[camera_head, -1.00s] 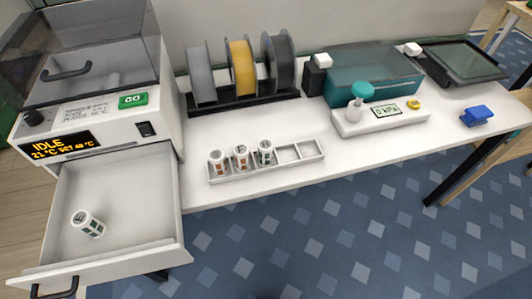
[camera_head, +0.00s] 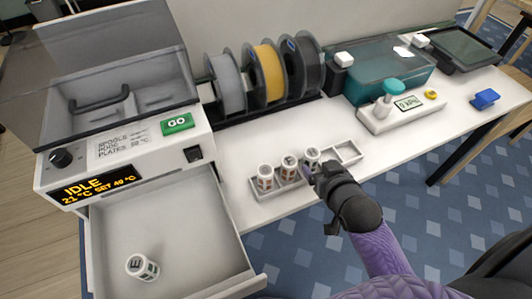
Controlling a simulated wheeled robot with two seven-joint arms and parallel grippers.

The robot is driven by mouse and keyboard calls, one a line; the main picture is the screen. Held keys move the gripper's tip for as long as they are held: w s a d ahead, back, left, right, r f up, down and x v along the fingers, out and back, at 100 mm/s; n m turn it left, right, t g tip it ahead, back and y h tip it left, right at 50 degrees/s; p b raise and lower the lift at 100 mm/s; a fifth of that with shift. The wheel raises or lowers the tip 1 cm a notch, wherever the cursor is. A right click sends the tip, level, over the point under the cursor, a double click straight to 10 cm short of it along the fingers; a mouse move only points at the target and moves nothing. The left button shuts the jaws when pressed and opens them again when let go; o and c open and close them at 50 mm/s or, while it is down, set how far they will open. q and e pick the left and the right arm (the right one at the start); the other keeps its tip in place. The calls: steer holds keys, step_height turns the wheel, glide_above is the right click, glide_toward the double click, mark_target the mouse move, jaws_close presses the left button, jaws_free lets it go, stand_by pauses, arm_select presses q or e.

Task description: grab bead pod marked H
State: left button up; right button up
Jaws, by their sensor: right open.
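A fourth pod (camera_head: 142,267) lies tilted in the open drawer. The letters are too small to read surely, so I cannot tell which is H. My right gripper (camera_head: 314,172) is open at the right pod, partly covering its front. I cannot tell whether it touches. My left gripper is not in view.
The open drawer (camera_head: 225,225) juts from a machine (camera_head: 130,150) with a lid at left. Filament spools (camera_head: 268,75) stand behind the rack. A white scale-like device (camera_head: 400,110), a teal box (camera_head: 385,72) and a blue item (camera_head: 485,99) are farther right.

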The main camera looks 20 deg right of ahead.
mark_target(313, 154)
steer(key=b+x, duration=0.1)
steer(key=x, duration=0.1)
steer(key=b+x, duration=0.2)
steer(key=x, duration=0.1)
steer(key=d+b+x, duration=0.1)
steer(key=x, duration=0.1)
steer(key=shift+w+f+b, duration=0.15)
steer(key=shift+f+b, duration=0.1)
steer(key=shift+b, duration=0.05)
steer(key=shift+b+x, duration=0.4)
steer(key=shift+x, duration=0.6)
steer(key=shift+w+r, duration=0.1)
steer(key=shift+r, duration=0.1)
steer(key=c, duration=0.6)
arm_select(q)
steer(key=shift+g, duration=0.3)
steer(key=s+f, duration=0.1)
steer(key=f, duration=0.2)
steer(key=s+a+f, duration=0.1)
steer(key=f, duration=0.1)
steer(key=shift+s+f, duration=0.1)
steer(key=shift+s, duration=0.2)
arm_select(e)
steer(key=shift+r, duration=0.1)
jaws_close()
